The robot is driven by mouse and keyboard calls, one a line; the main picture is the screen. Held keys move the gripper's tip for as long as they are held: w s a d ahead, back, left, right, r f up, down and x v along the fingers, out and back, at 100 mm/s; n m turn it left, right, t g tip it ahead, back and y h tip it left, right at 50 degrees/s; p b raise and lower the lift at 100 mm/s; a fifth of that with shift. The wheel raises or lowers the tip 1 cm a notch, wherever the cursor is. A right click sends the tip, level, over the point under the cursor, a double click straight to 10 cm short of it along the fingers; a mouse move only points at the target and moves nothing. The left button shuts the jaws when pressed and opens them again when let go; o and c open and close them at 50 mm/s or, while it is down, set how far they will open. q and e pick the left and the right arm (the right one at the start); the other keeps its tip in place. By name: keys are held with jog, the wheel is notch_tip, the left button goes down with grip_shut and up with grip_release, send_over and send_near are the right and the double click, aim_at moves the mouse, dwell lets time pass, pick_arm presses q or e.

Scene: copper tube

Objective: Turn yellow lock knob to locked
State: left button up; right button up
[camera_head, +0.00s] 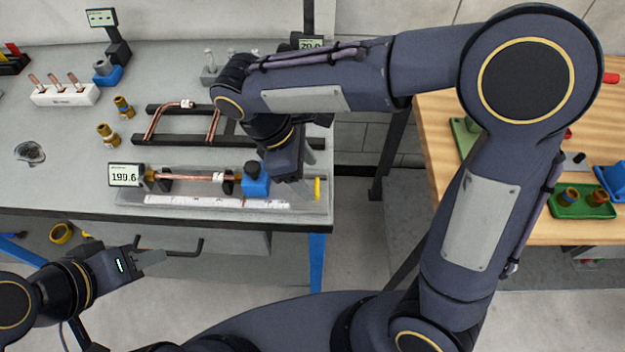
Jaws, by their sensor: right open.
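The yellow lock knob (318,188) shows as a small upright yellow piece at the right end of the measuring fixture. My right gripper (308,178) is open and points down beside the knob; I cannot tell whether a finger touches it. The fixture holds a copper tube (200,176) lying level across black supports, with a blue block (255,186) topped by a black knob to its right. A display (126,175) at the left end reads about 199.6. My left gripper (150,262) is low in front of the bench, away from the fixture, and its opening is unclear.
A white ruler strip (215,203) lies along the fixture's front. Behind it is a black rack (175,140) with bent copper tubes. Brass fittings (107,134) and a white holder (65,95) stand left. A wooden table (430,120) with a green tray (585,212) is right, across a gap.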

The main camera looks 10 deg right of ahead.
aim_at(317, 186)
jog(key=shift+x, duration=1.85)
jog(key=c, duration=1)
